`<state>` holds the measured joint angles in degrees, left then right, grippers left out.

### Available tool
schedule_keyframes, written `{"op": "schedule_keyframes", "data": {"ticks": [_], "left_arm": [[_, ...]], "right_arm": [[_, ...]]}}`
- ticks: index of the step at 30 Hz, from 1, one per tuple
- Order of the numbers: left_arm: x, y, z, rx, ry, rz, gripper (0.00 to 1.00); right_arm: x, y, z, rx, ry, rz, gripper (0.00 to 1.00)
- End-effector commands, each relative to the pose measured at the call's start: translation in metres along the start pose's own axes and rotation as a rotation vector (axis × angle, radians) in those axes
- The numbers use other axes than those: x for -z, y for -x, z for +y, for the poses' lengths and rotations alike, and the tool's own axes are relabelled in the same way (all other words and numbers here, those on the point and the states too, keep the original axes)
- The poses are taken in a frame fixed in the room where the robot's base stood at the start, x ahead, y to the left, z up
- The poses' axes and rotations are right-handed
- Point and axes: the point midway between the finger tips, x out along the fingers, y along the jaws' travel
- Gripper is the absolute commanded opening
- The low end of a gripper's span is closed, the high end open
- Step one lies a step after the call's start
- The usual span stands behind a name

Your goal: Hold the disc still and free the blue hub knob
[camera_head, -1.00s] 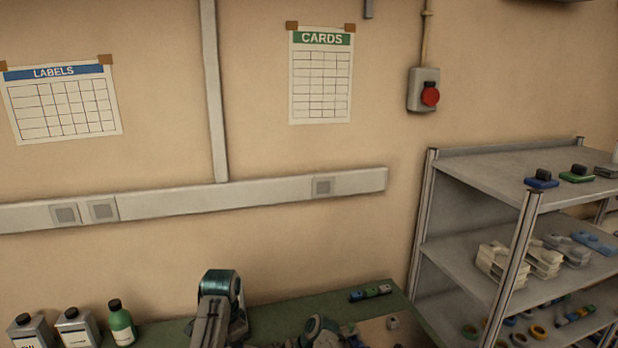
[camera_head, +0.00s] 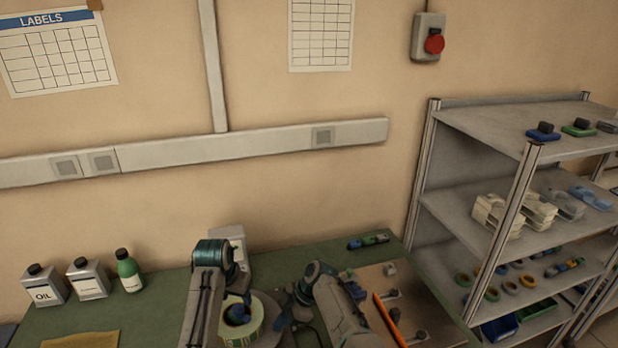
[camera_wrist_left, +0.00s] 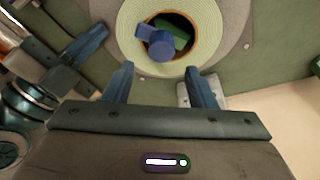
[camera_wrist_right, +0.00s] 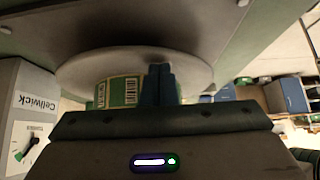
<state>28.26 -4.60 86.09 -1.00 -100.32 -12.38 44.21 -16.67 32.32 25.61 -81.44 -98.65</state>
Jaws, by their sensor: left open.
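The blue hub knob (camera_wrist_left: 158,44) sits in the dark centre hole of a pale green roll (camera_wrist_left: 205,25), which lies on a grey disc (camera_wrist_left: 237,20). In the head view the knob (camera_head: 238,315) and roll (camera_head: 252,328) are partly hidden by my arms. My left gripper (camera_wrist_left: 162,80) is open; its two blue fingers are spread apart just short of the knob, with nothing between them. My right gripper (camera_wrist_right: 160,78) has its fingers together in front of the disc (camera_wrist_right: 95,72) and the labelled roll (camera_wrist_right: 122,92). Contact with the disc cannot be told.
A box marked Cellwick (camera_wrist_right: 32,100) stands beside the disc. An oil can (camera_head: 43,288), another can (camera_head: 88,281) and a green bottle (camera_head: 128,272) stand at the bench's left. A board with an orange bar (camera_head: 388,318) lies at right, near the shelf rack (camera_head: 500,195).

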Motion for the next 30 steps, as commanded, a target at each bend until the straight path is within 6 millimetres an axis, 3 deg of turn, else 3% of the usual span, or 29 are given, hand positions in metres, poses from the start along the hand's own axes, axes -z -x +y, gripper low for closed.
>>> {"op": "schedule_keyframes", "data": {"ticks": [10, 23, 30], "left_arm": [[-0.009, -0.032, 0.0, 0.0, -0.002, -0.003, 0.51], [-0.009, -0.036, 0.0, -0.001, -0.01, -0.002, 0.51], [-0.009, -0.036, -0.002, -0.064, -0.263, -0.002, 0.51]], "right_arm": [[-0.004, -0.004, -0.004, 0.008, -0.005, -0.003, 0.0], [-0.005, -0.004, -0.004, 0.009, -0.006, -0.004, 0.0], [-0.005, -0.005, -0.004, 0.009, -0.006, -0.004, 0.0]]}}
